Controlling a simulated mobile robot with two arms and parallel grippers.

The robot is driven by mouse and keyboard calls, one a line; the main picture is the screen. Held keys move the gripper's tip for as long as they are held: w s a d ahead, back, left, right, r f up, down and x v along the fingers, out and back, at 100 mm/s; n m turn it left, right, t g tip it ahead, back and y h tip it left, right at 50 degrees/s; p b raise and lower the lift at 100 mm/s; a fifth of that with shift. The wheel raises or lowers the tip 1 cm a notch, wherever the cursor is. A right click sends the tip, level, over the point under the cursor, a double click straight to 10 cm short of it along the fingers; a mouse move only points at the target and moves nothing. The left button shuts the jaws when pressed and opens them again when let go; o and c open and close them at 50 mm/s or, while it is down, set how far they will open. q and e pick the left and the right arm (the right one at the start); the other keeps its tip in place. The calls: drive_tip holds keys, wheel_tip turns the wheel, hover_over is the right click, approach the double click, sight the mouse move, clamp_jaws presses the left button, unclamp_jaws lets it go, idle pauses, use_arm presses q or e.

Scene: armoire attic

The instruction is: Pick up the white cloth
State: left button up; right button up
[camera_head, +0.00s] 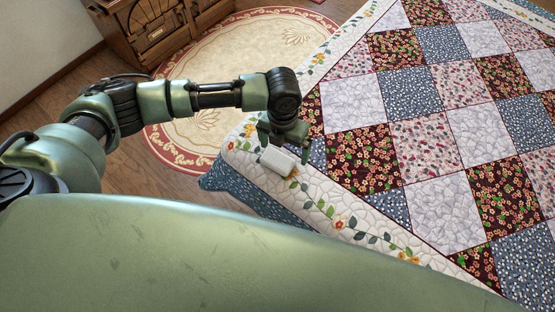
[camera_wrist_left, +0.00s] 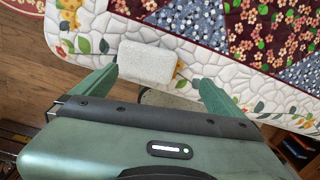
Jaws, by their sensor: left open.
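The white cloth (camera_head: 277,160) looks like a small, folded, block-shaped bundle. It lies on the white floral border of the patchwork quilt (camera_head: 352,100), near the bed's corner. In the left wrist view the cloth (camera_wrist_left: 146,63) is just beyond the gap between the fingers, closer to the left-hand finger. My left gripper (camera_head: 284,145) is open and empty, pointing down close to the cloth. Its two green fingers are spread apart in the wrist view (camera_wrist_left: 158,82). I cannot tell whether a finger touches the cloth. My right gripper is not in view.
A round cream rug (camera_head: 205,65) with a red border lies on the wooden floor (camera_head: 70,102) beside the bed. A carved wooden cabinet (camera_head: 150,30) stands at the upper left. The quilt right of the cloth is clear.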

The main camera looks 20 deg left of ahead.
sight(278, 158)
use_arm(q)
drive_tip(key=shift+w+a+r+m, duration=0.15)
drive_tip(key=shift+w+a+m, duration=0.3)
drive_tip(key=shift+a, duration=0.3)
drive_tip(key=shift+w+a, duration=0.15)
drive_tip(key=shift+a, duration=0.1)
drive_tip(key=f, duration=0.2)
drive_tip(key=f+p, duration=0.1)
drive_tip(key=f, duration=0.3)
drive_tip(key=shift+s+d+f, duration=0.1)
drive_tip(key=shift+s+f, duration=0.15)
drive_tip(key=shift+s, duration=0.05)
drive_tip(key=shift+f, duration=0.6)
drive_tip(key=c, duration=1.1)
drive_tip(key=shift+r, duration=0.1)
wheel_tip(278, 158, up, 20)
drive_tip(key=shift+f+b, duration=0.1)
drive_tip(key=shift+b, duration=0.4)
